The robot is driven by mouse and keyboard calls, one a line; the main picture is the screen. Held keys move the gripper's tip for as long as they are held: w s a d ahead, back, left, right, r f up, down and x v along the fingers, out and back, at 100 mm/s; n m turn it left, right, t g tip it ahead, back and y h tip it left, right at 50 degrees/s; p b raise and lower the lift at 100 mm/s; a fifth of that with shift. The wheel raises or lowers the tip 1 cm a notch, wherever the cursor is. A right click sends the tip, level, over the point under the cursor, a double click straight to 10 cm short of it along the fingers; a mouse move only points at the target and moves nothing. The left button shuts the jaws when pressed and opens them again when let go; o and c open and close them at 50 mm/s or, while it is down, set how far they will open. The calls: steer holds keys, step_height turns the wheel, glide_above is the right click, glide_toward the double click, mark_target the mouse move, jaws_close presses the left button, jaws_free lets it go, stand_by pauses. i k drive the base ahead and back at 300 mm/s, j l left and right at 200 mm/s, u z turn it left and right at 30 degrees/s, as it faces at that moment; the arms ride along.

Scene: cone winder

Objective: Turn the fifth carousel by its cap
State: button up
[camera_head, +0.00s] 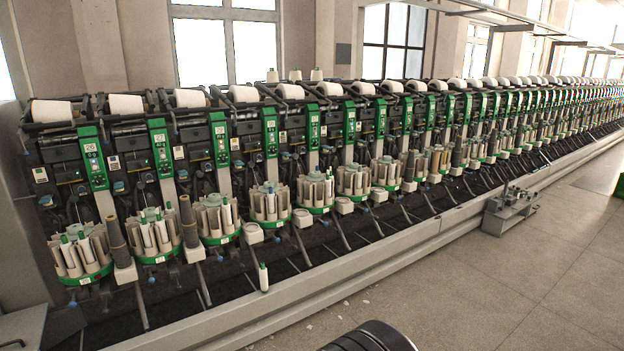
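A row of carousels with green bases and upright pale pockets runs along the winder. The first carousel (82,254) is at the far left. My gripper is not in view, and nothing is seen touching the fifth carousel.
A lone bobbin (263,277) stands upright near the machine's front rail (330,283). Dark tubes (188,222) stand beside some carousels. A small grey cart (509,211) stands on the floor by the rail. The floor (480,285) at right is mostly clear.

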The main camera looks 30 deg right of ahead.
mark_target(311, 188)
steer(key=i+l+z, duration=0.6)
steer(key=i, duration=0.15)
steer(key=i+l+z, duration=0.1)
steer(key=i+l, duration=0.15)
steer(key=i, duration=0.35)
steer(key=i+l, duration=0.2)
steer(key=i, duration=0.4)
steer(key=i+l+z, duration=0.15)
steer(key=i, duration=0.45)
steer(key=i+l+z, duration=0.1)
steer(key=i, duration=0.5)
steer(key=i+l+u, duration=0.3)
steer(key=i, duration=0.2)
steer(key=i+l+u, duration=0.25)
steer(key=i, duration=0.25)
